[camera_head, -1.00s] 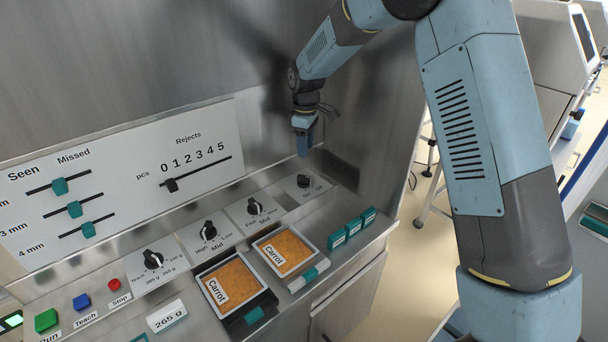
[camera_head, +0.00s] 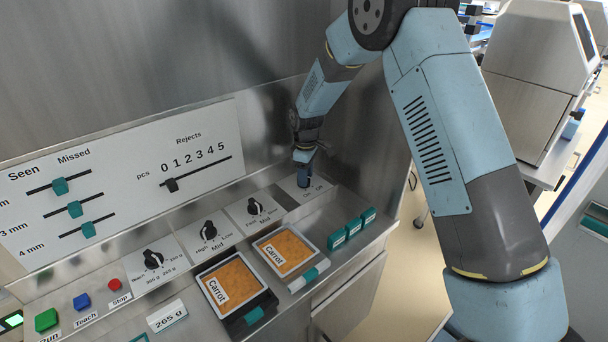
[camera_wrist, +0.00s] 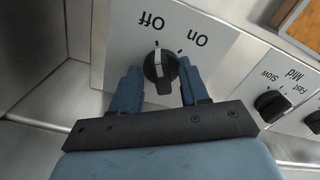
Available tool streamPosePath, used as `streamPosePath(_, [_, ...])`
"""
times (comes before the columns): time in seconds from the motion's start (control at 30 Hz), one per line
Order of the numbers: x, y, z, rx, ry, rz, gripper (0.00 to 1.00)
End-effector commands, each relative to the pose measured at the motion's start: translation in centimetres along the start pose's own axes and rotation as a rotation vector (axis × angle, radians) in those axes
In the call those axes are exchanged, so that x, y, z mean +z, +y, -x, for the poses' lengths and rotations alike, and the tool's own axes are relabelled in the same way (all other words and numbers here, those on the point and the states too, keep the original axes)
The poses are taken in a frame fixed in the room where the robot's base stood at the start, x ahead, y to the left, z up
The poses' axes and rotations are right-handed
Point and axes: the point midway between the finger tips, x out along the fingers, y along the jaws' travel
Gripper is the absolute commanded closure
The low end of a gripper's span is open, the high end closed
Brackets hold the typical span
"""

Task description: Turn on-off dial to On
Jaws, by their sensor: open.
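The on-off dial (camera_wrist: 162,70) is a black knob on a white plate (camera_wrist: 118,40), seen upside down in the wrist view. Its white pointer line points toward the "Off" label (camera_wrist: 151,21); the "On" label (camera_wrist: 198,41) is to the right of that. My gripper (camera_wrist: 158,74) is open, with one blue finger on each side of the knob. I cannot tell whether the fingers touch it. In the head view my gripper (camera_head: 304,180) is down at the far-right plate (camera_head: 318,188) and hides the dial.
Black "Mid" dials (camera_head: 254,207) and (camera_head: 208,230) sit to the left on the panel. Carrot trays (camera_head: 286,252) and (camera_head: 232,284) lie in front, and teal-labelled blocks (camera_head: 353,227) stand to the right. A steel wall rises behind.

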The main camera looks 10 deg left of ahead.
Motion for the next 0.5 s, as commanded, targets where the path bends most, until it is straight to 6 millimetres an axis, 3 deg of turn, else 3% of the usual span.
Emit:
streamPosePath(0.1, [0.01, 0.0, 0.01, 0.0, 0.0, 0.0, 0.56])
streamPosePath(0.5, [0.01, 0.02, 0.05, 0.0, 0.0, 0.0, 0.95])
